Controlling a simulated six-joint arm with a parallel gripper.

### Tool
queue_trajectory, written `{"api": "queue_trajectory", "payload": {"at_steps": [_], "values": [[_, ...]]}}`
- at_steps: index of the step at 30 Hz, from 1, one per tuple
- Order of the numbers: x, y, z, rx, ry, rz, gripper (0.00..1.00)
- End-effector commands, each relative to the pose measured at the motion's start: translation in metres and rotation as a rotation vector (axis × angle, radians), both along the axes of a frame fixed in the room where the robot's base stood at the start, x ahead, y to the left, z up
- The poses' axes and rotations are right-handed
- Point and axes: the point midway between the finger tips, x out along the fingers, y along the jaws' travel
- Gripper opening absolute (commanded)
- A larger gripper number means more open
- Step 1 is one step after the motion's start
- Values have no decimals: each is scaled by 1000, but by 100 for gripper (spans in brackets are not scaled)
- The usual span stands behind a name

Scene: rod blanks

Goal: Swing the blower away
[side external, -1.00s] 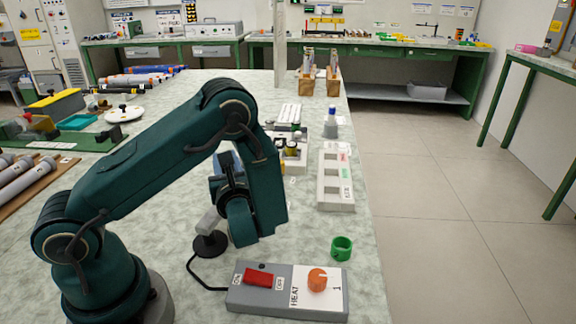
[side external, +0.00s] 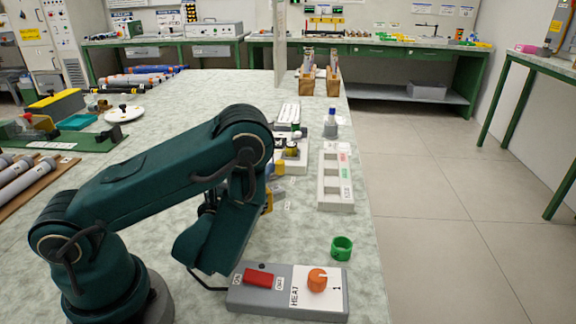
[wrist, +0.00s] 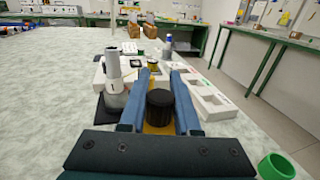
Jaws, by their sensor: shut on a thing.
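In the wrist view, my gripper (wrist: 160,78) has its two blue fingers on either side of a black round knob (wrist: 161,108) with a yellow piece under it, and is shut on it. The knob seems to belong to the blower. A pale grey upright nozzle (wrist: 113,72), probably the blower's, stands just left of the left finger over a dark base (wrist: 106,110). In the side view my arm hides the fingers and most of the blower; a bit of yellow (side external: 268,201) shows beside the wrist.
A grey heat control box (side external: 288,292) with a red switch and orange dial stands at the front. A green ring (side external: 342,247) lies behind it. A white slotted rack (side external: 335,180) and a blue-capped bottle (side external: 330,126) are near the right edge.

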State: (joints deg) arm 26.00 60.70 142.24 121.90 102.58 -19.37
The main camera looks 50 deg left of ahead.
Motion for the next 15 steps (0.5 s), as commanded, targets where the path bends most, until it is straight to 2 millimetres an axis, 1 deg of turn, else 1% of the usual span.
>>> {"api": "queue_trajectory", "payload": {"at_steps": [6,15], "values": [[-1,-5,0,4,3,-47,0],[-1,-7,0,3,1,-57,0]]}}
